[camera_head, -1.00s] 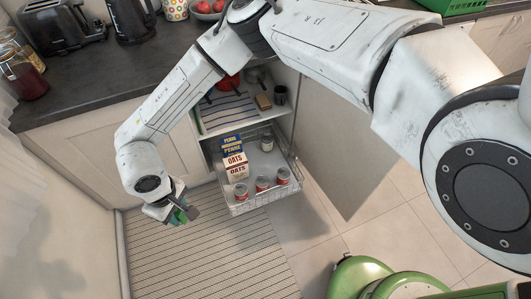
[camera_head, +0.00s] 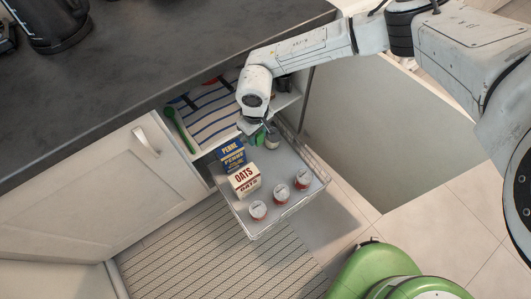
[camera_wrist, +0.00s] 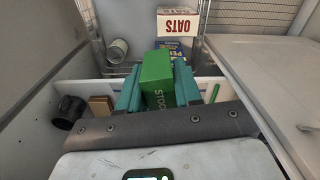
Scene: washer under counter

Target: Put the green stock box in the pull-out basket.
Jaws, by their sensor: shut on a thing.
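The green stock box (camera_wrist: 157,78) is between the teal fingers of my gripper (camera_wrist: 157,90) in the wrist view, with part of its lettering showing. In the head view my gripper (camera_head: 258,138) is over the back part of the pull-out basket (camera_head: 235,209), and the stock box (camera_head: 260,138) shows only as a small green patch. My gripper is shut on the box. The basket is pulled out of the cabinet. I cannot tell how high the box is above the basket floor.
The basket holds an oats box (camera_head: 244,181), a blue penne box (camera_head: 231,155) and several cans, one (camera_head: 258,210) at its front. A can (camera_wrist: 117,50) is near the stock box. A shelf with a striped cloth (camera_head: 210,108) is above.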

